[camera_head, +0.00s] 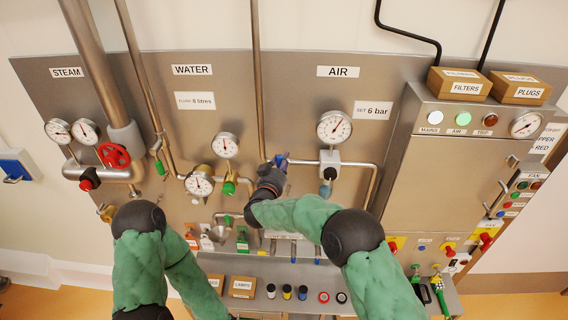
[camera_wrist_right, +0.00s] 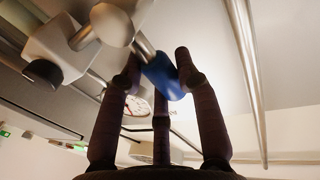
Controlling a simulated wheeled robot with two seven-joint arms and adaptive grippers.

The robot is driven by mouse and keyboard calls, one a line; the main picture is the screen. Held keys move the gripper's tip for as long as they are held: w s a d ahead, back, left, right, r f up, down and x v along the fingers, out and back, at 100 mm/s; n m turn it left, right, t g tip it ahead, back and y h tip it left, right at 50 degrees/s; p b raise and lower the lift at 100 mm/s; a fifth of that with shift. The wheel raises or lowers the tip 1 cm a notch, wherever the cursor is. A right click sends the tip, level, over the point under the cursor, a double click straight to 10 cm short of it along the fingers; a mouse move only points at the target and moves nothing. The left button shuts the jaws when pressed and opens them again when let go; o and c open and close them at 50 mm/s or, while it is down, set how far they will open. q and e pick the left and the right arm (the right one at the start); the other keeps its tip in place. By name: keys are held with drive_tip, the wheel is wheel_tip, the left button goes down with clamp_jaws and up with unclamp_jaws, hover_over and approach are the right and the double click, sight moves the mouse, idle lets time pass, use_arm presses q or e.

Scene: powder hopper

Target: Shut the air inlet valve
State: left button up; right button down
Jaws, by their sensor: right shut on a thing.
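The air inlet valve's blue handle (camera_head: 282,159) is on the pipe under the AIR sign (camera_head: 338,71), left of the regulator. My right gripper (camera_head: 275,167) is at this handle, and its dark wrist hides part of the pipe. In the right wrist view, the blue handle (camera_wrist_right: 163,77) sits between the dark fingers of my right gripper (camera_wrist_right: 158,80), which are shut on it. The handle slants there, beside a metal pipe end. My left arm bends down at the lower left, and its gripper is outside the picture.
The air gauge (camera_head: 334,127) and grey regulator (camera_head: 330,160) are close on the right. A vertical pipe (camera_head: 257,90) rises just left of the handle. Water gauges (camera_head: 225,146) are further left. A shelf with boxes (camera_head: 242,287) and small jars lies below.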

drive_tip(key=shift+a, duration=0.15)
idle(0.4)
drive_tip(key=c, duration=0.8)
unclamp_jaws()
drive_tip(key=shift+c, duration=0.2)
drive_tip(key=shift+s, duration=0.1)
drive_tip(key=v, duration=1.1)
drive_tip(key=shift+s, duration=0.4)
drive_tip(key=shift+a+f, duration=0.1)
drive_tip(key=shift+a, duration=0.05)
